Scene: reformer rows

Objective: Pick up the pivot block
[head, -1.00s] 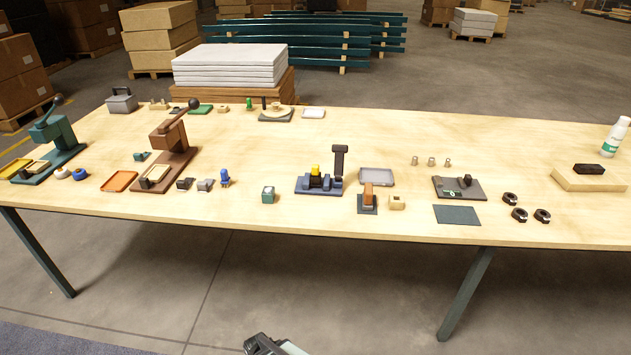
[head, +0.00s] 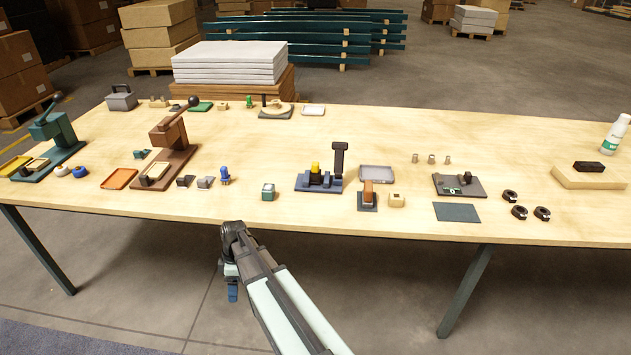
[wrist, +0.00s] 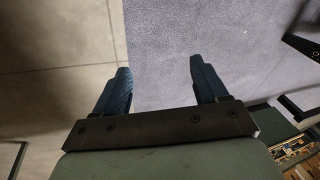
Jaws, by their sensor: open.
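No part is labelled, so I cannot tell for sure which one is the pivot block. A small tan block with a dark mark (head: 397,200) sits near the front edge of the table, right of an orange-brown part on a dark base (head: 367,194). A small teal-green block (head: 268,192) stands alone left of the blue fixture (head: 319,181). My gripper (head: 232,293) hangs in front of the table, below its front edge, pointing down. In the wrist view my gripper (wrist: 160,72) has its two blue fingers apart, with only floor and grey mat between them.
The long wooden table (head: 330,220) carries a brown press (head: 172,145), a teal press (head: 55,142), a grey tray (head: 376,175), a dark plate (head: 457,212) and several black rings. A white bottle (head: 614,135) stands at the far right. The table's middle back is mostly bare.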

